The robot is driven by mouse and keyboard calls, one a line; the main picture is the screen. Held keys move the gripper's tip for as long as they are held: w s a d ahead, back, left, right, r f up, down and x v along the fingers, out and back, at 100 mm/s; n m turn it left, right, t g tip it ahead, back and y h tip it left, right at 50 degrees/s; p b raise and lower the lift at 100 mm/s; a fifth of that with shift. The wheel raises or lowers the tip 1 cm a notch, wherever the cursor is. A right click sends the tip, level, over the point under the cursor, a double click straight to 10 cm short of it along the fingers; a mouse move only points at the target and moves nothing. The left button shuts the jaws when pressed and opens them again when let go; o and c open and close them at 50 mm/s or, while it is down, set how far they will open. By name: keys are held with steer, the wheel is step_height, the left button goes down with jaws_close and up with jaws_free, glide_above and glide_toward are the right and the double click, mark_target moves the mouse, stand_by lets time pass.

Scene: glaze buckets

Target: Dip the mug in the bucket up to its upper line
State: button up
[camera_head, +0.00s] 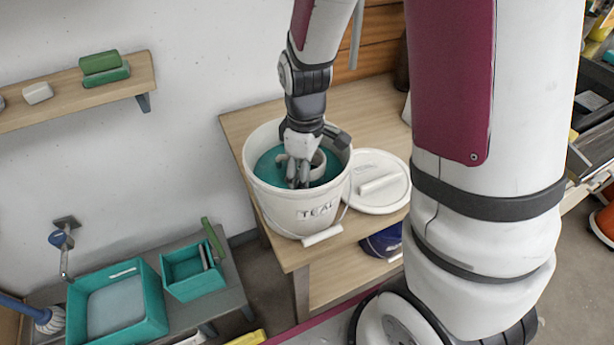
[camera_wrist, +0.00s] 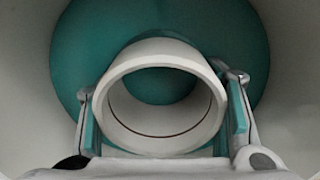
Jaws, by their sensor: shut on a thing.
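The white bucket (camera_head: 300,217) labelled TEAL stands on a wooden table and holds teal glaze (camera_head: 265,168). In the wrist view the glaze (camera_wrist: 85,50) fills the background inside the bucket's pale wall (camera_wrist: 25,90). My gripper (camera_head: 300,178) reaches down into the bucket and is shut on the mug (camera_head: 318,163). In the wrist view the mug (camera_wrist: 160,50) is a pale cylinder with its open mouth towards the camera, between the two fingers (camera_wrist: 165,110). A thin dark line runs round its inside. Its lower outside and any outer line are hidden, and I cannot tell how deep it sits.
A white lid (camera_head: 385,200) with a handle lies on the wooden table (camera_head: 245,122) right of the bucket. A wall shelf (camera_head: 75,100) holds green and white blocks at left. Teal bins (camera_head: 155,315) stand on a low grey bench at lower left.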

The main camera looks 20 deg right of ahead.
step_height(320, 180, up, 7)
steer(key=p, duration=0.3)
steer(key=shift+f, duration=0.2)
stand_by(1.8)
step_height(320, 180, up, 10)
steer(key=p, duration=0.4)
stand_by(0.7)
